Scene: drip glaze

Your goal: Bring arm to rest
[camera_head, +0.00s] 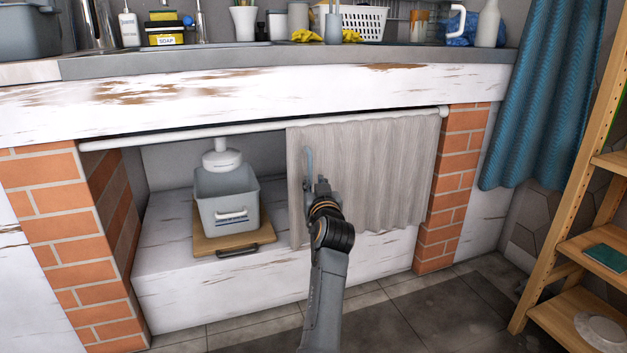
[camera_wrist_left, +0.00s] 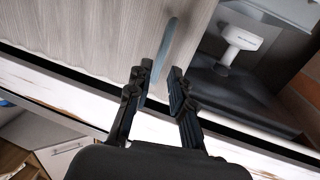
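My left gripper (camera_head: 321,184) is in front of the grey curtain (camera_head: 380,170), near its left edge. In the left wrist view the fingers (camera_wrist_left: 159,75) stand apart, with a gap between them. A blue-grey curved handle (camera_head: 308,162) is at the curtain's left edge. In the left wrist view this handle (camera_wrist_left: 167,45) lines up with the gap between the fingers. I cannot tell whether it touches them. My right gripper is in neither view.
The curtain hangs from a white rod (camera_head: 260,130), covering the right of the under-sink space. A grey bin (camera_head: 228,200) stands on a wooden board (camera_head: 208,243) at left. Brick pillars (camera_head: 458,190) flank the space. A wooden shelf (camera_head: 585,245) stands at right.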

